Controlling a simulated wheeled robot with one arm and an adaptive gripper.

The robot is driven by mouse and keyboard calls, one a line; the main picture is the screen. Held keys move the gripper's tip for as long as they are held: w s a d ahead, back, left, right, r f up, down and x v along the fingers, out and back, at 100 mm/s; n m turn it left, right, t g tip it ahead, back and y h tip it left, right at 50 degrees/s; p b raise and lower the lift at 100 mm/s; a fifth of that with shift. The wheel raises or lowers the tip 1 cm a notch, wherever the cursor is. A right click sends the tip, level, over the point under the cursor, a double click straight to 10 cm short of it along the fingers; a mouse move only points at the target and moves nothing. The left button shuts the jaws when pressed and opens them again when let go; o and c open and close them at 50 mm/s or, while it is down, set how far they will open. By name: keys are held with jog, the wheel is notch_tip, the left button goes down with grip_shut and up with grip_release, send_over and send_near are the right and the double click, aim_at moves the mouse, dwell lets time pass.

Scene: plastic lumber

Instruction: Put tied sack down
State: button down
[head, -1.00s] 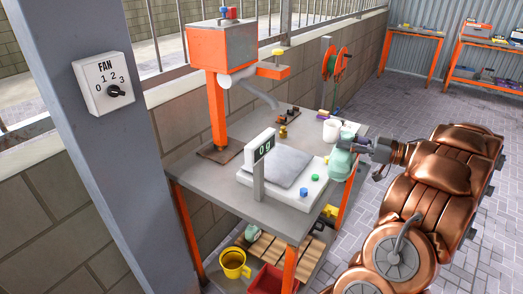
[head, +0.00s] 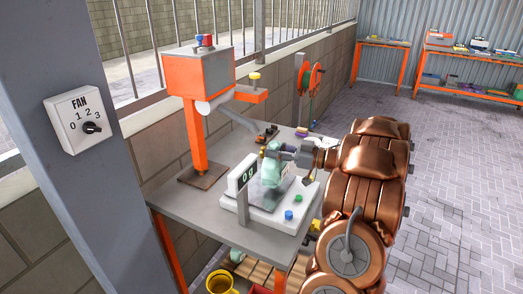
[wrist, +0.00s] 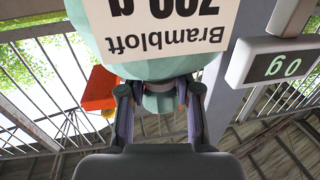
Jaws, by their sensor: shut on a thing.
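The tied sack (head: 271,172) is pale green and hangs from my gripper (head: 280,152) over the weighing scale (head: 268,218) on the grey table. In the wrist view the sack (wrist: 165,68) shows a label reading "Brambloft", upside down. My gripper (wrist: 160,100) is shut on its tied neck. Whether the sack's bottom touches the grey scale plate is hard to tell.
An orange machine (head: 199,85) stands on the table behind the scale. Blue (head: 289,215) and green (head: 299,198) buttons sit on the scale's right side. The table's front left (head: 190,208) is clear.

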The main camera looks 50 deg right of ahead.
jog(key=shift+w+a+f+p, duration=0.25)
jog(key=shift+w+a, duration=0.05)
jog(key=shift+w, duration=0.35)
jog(key=shift+w+a+f+p, duration=0.2)
jog(key=shift+w+a, duration=0.1)
jog(key=shift+w, duration=0.35)
jog(key=shift+w+a+f+p, duration=0.25)
jog(key=shift+w+a, duration=0.05)
jog(key=shift+w, duration=0.35)
jog(key=shift+f, duration=0.15)
jog(key=c, duration=0.8)
grip_release()
jog(key=shift+s, duration=0.1)
jog(key=b+v, duration=0.3)
jog(key=v, duration=0.9)
